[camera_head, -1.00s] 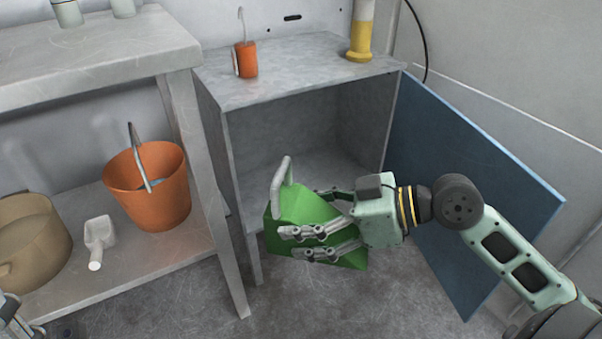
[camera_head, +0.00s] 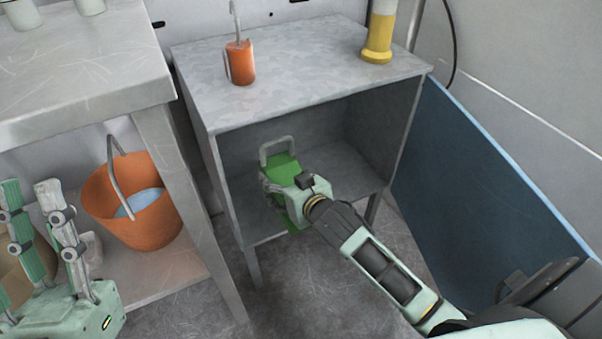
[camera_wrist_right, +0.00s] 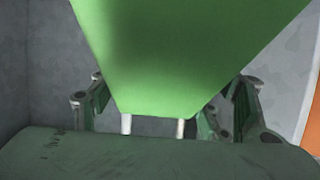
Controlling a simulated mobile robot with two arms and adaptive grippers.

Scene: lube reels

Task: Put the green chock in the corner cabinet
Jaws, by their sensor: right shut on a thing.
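The green chock (camera_head: 281,168) with its grey handle is in the opening of the corner cabinet (camera_head: 290,97), toward its left side. My right gripper (camera_head: 284,190) is shut on the chock, and the arm reaches in from the lower right. In the right wrist view the chock (camera_wrist_right: 185,60) fills the middle between the fingers (camera_wrist_right: 165,110). I cannot tell whether the chock touches the cabinet floor.
An orange can (camera_head: 240,63) and a yellow-based cylinder (camera_head: 379,35) stand on the cabinet top. A metal bench (camera_head: 80,90) stands at left, with an orange bucket (camera_head: 150,215) on its lower shelf. The cabinet's right interior is clear.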

